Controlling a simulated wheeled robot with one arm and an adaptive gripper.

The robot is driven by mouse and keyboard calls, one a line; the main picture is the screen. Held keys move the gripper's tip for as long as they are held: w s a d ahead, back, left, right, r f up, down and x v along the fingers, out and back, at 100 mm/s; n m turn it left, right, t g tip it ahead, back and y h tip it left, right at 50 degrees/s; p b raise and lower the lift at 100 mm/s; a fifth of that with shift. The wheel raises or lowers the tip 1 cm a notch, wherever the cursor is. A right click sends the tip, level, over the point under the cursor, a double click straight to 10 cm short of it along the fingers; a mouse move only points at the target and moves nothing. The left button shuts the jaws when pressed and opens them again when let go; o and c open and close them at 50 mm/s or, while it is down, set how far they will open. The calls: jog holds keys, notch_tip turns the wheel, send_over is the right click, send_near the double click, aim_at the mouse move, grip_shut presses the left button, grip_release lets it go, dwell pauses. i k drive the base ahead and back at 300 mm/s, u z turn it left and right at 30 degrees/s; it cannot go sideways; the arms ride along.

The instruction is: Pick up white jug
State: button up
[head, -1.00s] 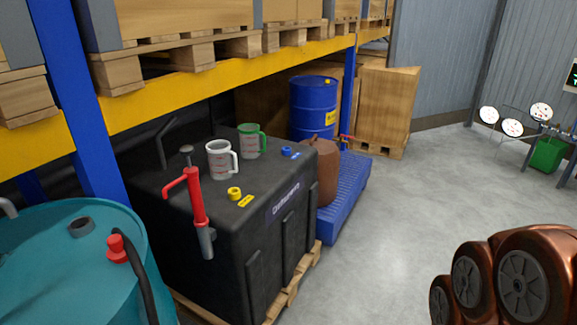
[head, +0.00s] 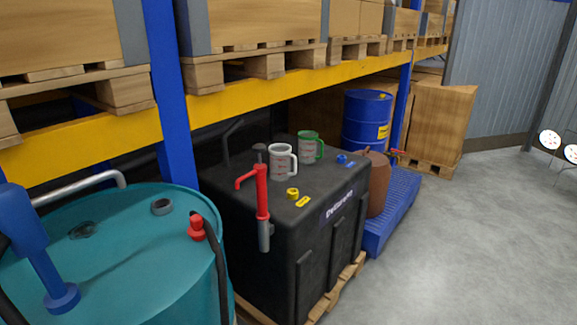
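The white jug (head: 281,163) stands upright on top of the black tank (head: 316,245). Its handle points to the right and it has reddish markings on its side. A similar jug with a green rim and handle (head: 308,147) stands just behind it to the right. A red hand pump (head: 262,193) is at the tank's near edge, left of and in front of the white jug. My gripper is not in view.
A teal drum (head: 110,255) with a red-capped fitting and hose stands at the near left. A blue post (head: 168,90) and yellow rack beam (head: 225,95) rise behind and above the tank. Grey floor (head: 450,250) is clear at right.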

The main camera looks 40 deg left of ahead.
aim_at(280, 155)
jog(key=u, duration=0.4)
jog(key=i, duration=1.9)
jog(key=u, duration=1.3)
jog(key=i, duration=1.05)
jog(key=u, duration=1.65)
jog(key=i, duration=0.4)
jog(key=u, duration=0.25)
